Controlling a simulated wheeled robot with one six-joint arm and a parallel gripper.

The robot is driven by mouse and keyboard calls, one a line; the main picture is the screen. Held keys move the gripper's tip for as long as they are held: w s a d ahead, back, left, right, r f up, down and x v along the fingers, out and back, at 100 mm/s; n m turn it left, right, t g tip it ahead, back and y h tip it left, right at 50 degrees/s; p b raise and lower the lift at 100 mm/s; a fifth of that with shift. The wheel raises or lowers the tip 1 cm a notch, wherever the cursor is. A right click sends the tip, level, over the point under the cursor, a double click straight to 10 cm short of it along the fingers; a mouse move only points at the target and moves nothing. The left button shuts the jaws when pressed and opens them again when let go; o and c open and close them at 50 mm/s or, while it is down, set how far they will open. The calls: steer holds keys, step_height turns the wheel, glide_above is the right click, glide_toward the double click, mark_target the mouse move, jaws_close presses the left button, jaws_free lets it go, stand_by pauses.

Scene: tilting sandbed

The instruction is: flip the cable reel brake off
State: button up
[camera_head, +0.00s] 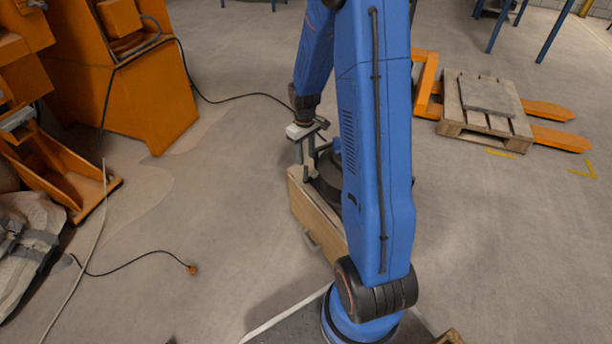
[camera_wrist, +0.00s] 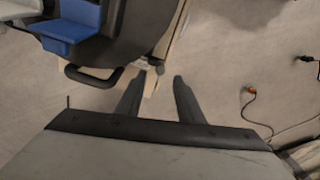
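The cable reel (camera_head: 327,182) is a dark round drum on top of a wooden box (camera_head: 316,222), partly hidden behind my blue arm. In the wrist view the dark reel (camera_wrist: 125,28) fills the upper left, with a black loop-shaped handle (camera_wrist: 98,78) at its lower edge. I cannot tell which part is the brake. My gripper (camera_head: 306,160) is over the box's far left end, beside the reel. In the wrist view my gripper (camera_wrist: 159,80) has its two fingers apart with nothing clearly held between them. The left fingertip appears close to the handle; contact cannot be told.
A blue block (camera_wrist: 75,22) overlaps the reel in the wrist view. An orange machine (camera_head: 135,85) stands at left, with cables and an orange plug (camera_head: 192,269) on the floor. A pallet (camera_head: 485,110) on an orange pallet truck stands at right. Floor left of the box is mostly clear.

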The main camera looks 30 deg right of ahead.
mark_target(306, 175)
step_height(306, 175, down, 11)
steer(key=shift+d+f, duration=0.1)
steer(key=shift+f, duration=0.1)
stand_by(0.3)
jaws_close()
